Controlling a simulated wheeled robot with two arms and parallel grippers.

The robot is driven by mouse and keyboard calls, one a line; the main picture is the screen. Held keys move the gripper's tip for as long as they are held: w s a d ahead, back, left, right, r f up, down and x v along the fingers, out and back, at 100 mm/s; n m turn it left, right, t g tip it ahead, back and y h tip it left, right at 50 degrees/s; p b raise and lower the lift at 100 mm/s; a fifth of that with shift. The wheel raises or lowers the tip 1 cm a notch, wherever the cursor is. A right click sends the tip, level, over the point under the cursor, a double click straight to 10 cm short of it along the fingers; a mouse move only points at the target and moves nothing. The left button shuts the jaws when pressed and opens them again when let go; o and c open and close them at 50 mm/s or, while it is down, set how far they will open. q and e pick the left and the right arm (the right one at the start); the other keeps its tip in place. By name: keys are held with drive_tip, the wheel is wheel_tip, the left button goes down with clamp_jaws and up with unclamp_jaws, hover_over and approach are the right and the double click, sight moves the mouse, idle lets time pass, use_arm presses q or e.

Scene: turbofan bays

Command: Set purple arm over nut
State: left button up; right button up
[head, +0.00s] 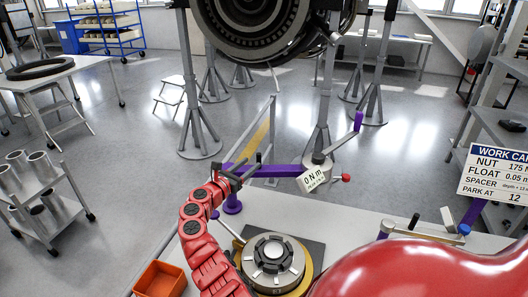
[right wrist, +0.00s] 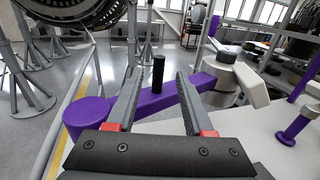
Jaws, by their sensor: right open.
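The purple arm (head: 275,171) extends left from a grey joint beside a tag reading 0 Nm (head: 313,180). It also shows in the right wrist view (right wrist: 160,101), with an upright black handle (right wrist: 158,74) on it. My right gripper (head: 240,170) is at the left part of the purple arm. In the right wrist view my right gripper (right wrist: 158,85) is open, its fingers on either side of the handle in the picture; contact cannot be told. My left gripper is not in view.
An orange bin (head: 160,280) stands at the bench's front left. A work card (head: 495,175) and another tool with purple parts (head: 425,232) are at the right. A large engine (head: 270,25) hangs over stands behind the bench. A red-knobbed lever (head: 345,178) sticks out by the tag.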

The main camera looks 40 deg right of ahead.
sight(258, 159)
drive_tip(key=d, duration=0.2)
drive_tip(key=w+d, duration=0.1)
drive_tip(key=d, duration=0.2)
drive_tip(key=d+b, duration=0.1)
drive_tip(key=d, duration=0.2)
drive_tip(key=shift+w+f, duration=0.2)
drive_tip(key=shift+w+d+r, duration=0.1)
drive_tip(key=shift+w+d, duration=0.2)
drive_tip(key=shift+d, duration=0.35)
clamp_jaws()
idle(0.5)
